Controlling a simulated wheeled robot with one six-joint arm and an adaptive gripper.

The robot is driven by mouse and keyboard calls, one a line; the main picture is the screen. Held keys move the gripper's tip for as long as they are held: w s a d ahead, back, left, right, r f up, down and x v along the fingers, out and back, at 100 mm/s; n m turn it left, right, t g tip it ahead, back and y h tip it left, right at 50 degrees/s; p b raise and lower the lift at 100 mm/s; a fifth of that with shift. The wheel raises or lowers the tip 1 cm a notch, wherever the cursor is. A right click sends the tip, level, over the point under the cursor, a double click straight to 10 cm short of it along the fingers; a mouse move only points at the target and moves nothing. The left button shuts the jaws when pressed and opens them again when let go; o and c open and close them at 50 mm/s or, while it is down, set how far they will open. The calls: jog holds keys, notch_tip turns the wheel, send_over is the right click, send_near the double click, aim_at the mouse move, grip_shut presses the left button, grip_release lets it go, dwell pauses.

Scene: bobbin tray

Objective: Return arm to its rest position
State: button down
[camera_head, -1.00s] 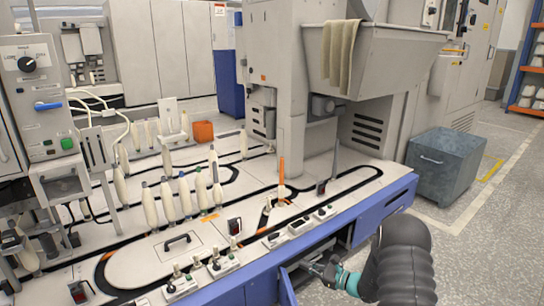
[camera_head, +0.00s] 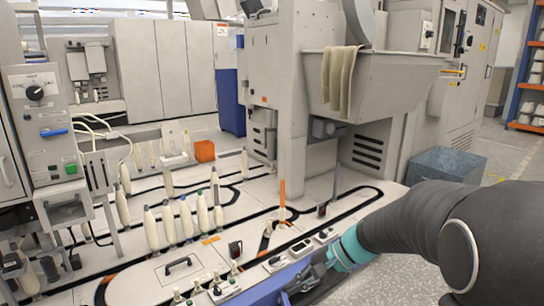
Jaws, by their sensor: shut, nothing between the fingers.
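My gripper (camera_head: 305,279) is at the lower middle of the head view, at the blue front edge of the machine table. It is shut and holds nothing. The teal wrist band (camera_head: 352,248) and my dark arm reach in from the lower right and cover part of the table's right end. Several pale bobbins (camera_head: 168,224) stand upright on the white table (camera_head: 130,266), left of and beyond the gripper. The gripper is apart from them.
A grey hopper (camera_head: 385,80) with a cloth (camera_head: 338,78) over its rim stands behind the table. A grey bin (camera_head: 447,165) is on the floor at right. A control box (camera_head: 40,105) stands at left. An orange box (camera_head: 204,151) sits at the back. Floor between bin and shelves is clear.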

jog(key=s+d+r+n+t+h+p, duration=0.1)
jog(key=s+d+r+n+h, duration=0.3)
jog(key=s, duration=0.6)
jog(key=s+d+r+n+t+h+p, duration=0.1)
jog(key=s+d+r+n+t+h, duration=0.2)
jog(key=s, duration=0.6)
jog(key=d+r+n+h, duration=0.1)
jog(key=d+r+h, duration=0.1)
jog(key=d+r, duration=0.1)
jog(key=shift+s+t+p, duration=0.35)
jog(key=shift+t, duration=0.05)
